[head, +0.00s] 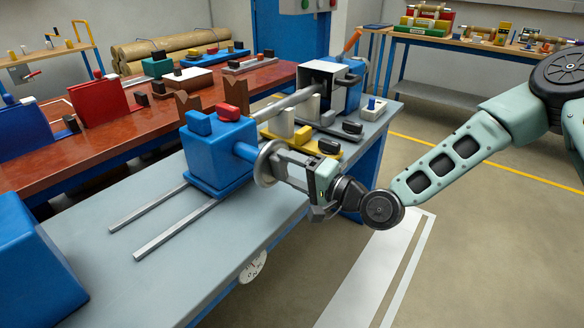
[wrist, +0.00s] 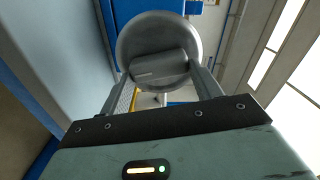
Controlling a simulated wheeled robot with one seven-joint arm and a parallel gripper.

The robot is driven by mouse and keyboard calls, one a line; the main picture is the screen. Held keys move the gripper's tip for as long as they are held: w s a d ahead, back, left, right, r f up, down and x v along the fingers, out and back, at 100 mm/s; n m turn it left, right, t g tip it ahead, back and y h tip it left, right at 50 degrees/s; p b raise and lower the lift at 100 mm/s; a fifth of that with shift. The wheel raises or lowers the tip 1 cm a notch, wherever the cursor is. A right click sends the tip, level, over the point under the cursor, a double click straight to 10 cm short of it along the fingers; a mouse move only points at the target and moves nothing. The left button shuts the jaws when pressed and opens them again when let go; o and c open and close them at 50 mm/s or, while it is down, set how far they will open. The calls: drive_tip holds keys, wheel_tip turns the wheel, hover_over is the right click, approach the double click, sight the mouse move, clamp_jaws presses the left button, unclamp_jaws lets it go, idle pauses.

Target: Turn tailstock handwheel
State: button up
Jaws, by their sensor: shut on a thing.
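The tailstock (head: 220,155) is a blue block on the grey winder bed, with a blue quill reaching out to its right. The tailstock handwheel (head: 264,168) is a grey metal disc at the end of that quill. In the wrist view the handwheel (wrist: 150,28) faces me, with a grey grip bar (wrist: 160,68) across its face. My gripper (head: 280,164) reaches in from the right at the handwheel. In the wrist view its fingers (wrist: 162,82) stand on both sides of the bar, shut on it. The exact finger contact is partly hidden in the head view.
Two rails (head: 160,226) run along the grey bench (head: 210,255) left of the tailstock. A shaft (head: 292,103) runs behind toward the headstock (head: 325,85). A yellow-based fixture (head: 300,143) stands close behind my gripper. Open floor (head: 460,230) lies at the right.

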idle(0.3)
drive_tip(key=o, duration=1)
drive_tip(key=shift+p+v, duration=2.4)
drive_tip(key=shift+v, duration=6.35)
